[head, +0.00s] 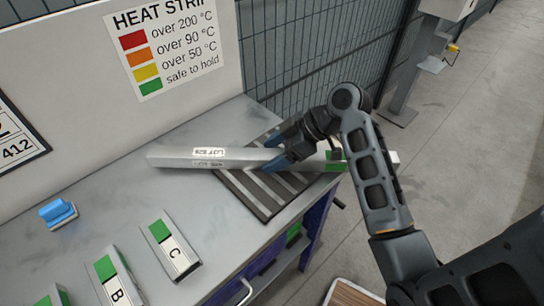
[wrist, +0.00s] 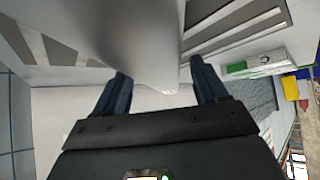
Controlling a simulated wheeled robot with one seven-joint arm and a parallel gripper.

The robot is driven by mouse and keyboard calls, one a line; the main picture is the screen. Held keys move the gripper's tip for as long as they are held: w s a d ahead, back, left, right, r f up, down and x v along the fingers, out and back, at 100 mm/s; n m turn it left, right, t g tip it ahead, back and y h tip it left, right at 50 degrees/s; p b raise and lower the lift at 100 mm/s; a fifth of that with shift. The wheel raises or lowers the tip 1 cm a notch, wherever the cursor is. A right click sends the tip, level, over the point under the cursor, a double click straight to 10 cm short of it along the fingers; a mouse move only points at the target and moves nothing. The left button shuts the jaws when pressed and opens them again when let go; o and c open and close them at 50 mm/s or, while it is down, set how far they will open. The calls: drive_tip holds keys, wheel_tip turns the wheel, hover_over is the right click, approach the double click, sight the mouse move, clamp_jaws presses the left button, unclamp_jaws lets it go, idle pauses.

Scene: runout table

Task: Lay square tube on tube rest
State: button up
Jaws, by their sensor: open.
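The square tube (head: 180,157) is long and pale grey, with a LOT label near its middle and a green patch towards its right end. It lies across the dark, striped tube rest (head: 246,194), its left part reaching out over the bench. I cannot tell whether it touches the rest all along. My gripper (head: 276,152) is open at the tube, over the rest, with one blue finger on each side. In the wrist view, the fingers (wrist: 161,86) stand apart and the tube (wrist: 135,40) runs away between and beyond them. My arm covers part of the tube's right end.
Blocks marked B (head: 117,290) and C (head: 172,248), each with a green patch, lie at the bench front. A blue-topped item (head: 57,212) sits at left. A wire fence (head: 300,50) stands behind.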

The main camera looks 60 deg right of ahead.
drive_tip(key=shift+w+a+f, duration=0.1)
drive_tip(key=shift+w+f, duration=0.1)
drive_tip(key=shift+c, duration=0.3)
drive_tip(key=shift+r, duration=0.1)
clamp_jaws()
